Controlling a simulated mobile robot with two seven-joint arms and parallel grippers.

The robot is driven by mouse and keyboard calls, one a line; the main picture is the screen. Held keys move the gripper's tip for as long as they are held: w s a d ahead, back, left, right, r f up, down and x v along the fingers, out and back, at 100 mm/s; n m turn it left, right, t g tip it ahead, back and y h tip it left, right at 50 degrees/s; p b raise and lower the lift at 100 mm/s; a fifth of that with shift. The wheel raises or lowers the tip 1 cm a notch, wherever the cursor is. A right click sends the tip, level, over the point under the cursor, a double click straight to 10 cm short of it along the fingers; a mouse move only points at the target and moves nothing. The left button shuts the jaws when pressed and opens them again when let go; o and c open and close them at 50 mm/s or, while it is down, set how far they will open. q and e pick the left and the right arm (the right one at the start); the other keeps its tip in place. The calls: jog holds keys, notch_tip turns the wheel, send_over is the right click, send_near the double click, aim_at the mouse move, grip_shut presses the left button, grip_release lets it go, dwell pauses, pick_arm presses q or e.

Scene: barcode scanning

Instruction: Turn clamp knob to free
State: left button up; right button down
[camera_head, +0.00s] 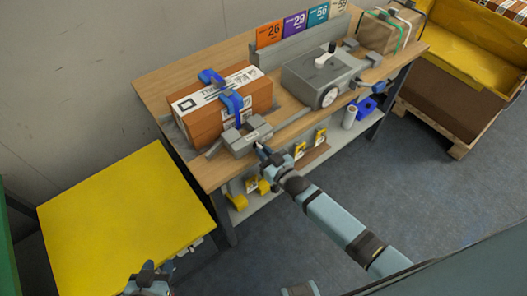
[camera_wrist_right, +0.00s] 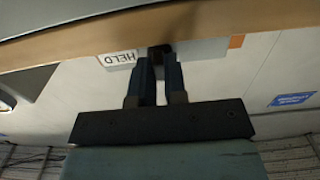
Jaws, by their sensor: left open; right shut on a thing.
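The grey clamp block (camera_head: 248,141) stands at the front edge of the wooden bench, against the front of an orange-brown box (camera_head: 195,127) with blue clamp parts (camera_head: 231,100) over it. My right gripper (camera_head: 263,150) reaches the block's front face. In the right wrist view my right gripper (camera_wrist_right: 159,65) is shut on the small dark clamp knob (camera_wrist_right: 159,50), which is mostly hidden between the fingers. A white label reading "HELD" (camera_wrist_right: 118,59) sits beside the knob. My left gripper (camera_head: 150,272) is open and low at the bottom, far from the clamp.
A grey machine with a white dial (camera_head: 330,97) stands right of the box, with a blue-handled part (camera_head: 372,87) beside it. A yellow-topped table (camera_head: 120,210) is at the left. A lower shelf (camera_head: 300,172) holds small items.

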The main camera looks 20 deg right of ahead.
jog(key=c, duration=1.4)
grip_release()
jog(key=shift+c, duration=0.2)
jog(key=shift+s, duration=0.1)
jog(key=v, duration=1.3)
jog(key=shift+s+d+b, duration=0.15)
jog(key=shift+s+b, duration=0.2)
jog(key=shift+b, duration=0.05)
jog(key=shift+r, duration=0.1)
